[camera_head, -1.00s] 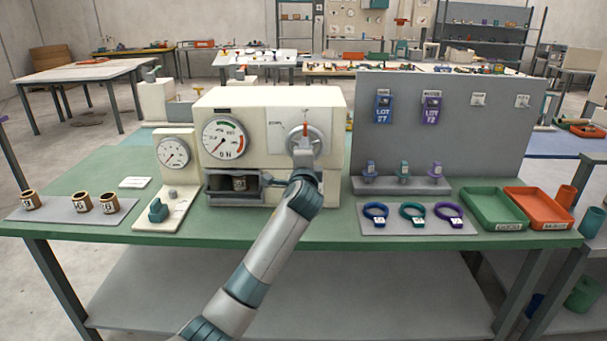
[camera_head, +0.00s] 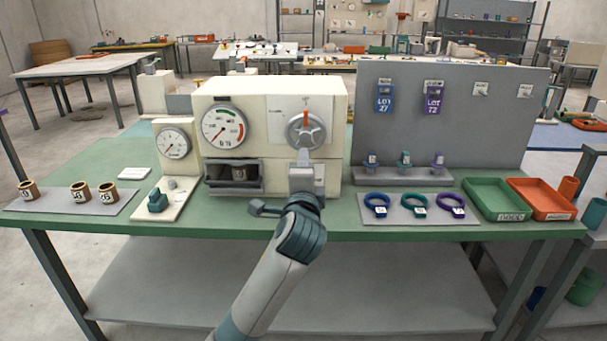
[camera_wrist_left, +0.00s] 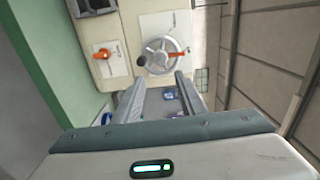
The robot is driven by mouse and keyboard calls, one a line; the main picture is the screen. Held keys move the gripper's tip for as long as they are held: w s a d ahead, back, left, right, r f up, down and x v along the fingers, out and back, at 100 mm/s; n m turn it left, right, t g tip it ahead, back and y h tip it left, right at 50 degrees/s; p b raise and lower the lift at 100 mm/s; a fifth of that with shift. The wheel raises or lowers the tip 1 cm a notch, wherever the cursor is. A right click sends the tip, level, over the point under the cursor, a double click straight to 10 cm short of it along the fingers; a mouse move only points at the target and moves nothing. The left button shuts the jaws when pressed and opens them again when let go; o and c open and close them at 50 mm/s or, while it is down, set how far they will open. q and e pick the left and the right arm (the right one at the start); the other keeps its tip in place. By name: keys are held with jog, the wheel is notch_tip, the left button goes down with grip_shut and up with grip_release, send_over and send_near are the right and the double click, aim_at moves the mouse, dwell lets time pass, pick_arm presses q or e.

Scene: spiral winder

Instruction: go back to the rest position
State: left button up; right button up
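My left gripper (camera_head: 305,178) is in front of the cream machine (camera_head: 270,97), below its round handwheel (camera_head: 305,132) with a red pointer standing upright. In the left wrist view the two fingers (camera_wrist_left: 158,90) are apart, with nothing held between them. The handwheel (camera_wrist_left: 160,57) shows beyond the fingertips there, clear of them. A smaller orange knob (camera_wrist_left: 103,53) on a white plate also shows there. My right gripper is not in view.
The green table (camera_head: 330,225) holds several labelled brown rings on a grey mat (camera_head: 120,205) at left. At right are coloured rings on a grey mat (camera_head: 372,218), a green tray (camera_head: 497,218) and an orange tray (camera_head: 545,218). A grey upright panel (camera_head: 455,135) stands behind them.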

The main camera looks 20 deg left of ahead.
pick_arm(q)
jog(key=d+f+g+h, duration=0.3)
jog(key=f, duration=1.9)
jog(key=s+d+f+n+g+h, duration=0.15)
jog(key=s+f, duration=0.25)
jog(key=f, duration=0.8)
jog(key=s+d+f+n+g+h, duration=0.15)
jog(key=s+f, duration=0.25)
jog(key=f, duration=0.8)
jog(key=s+f+n+g, duration=0.2)
jog(key=s+f+n, duration=0.2)
jog(key=s+f, duration=1.1)
jog(key=s+a+f+n+g+h, duration=0.1)
jog(key=s+f+n, duration=0.4)
jog(key=s+f, duration=1)
jog(key=s+g, duration=0.1)
jog(key=s, duration=0.5)
jog(key=shift+a+f, duration=0.15)
jog(key=shift+a, duration=0.1)
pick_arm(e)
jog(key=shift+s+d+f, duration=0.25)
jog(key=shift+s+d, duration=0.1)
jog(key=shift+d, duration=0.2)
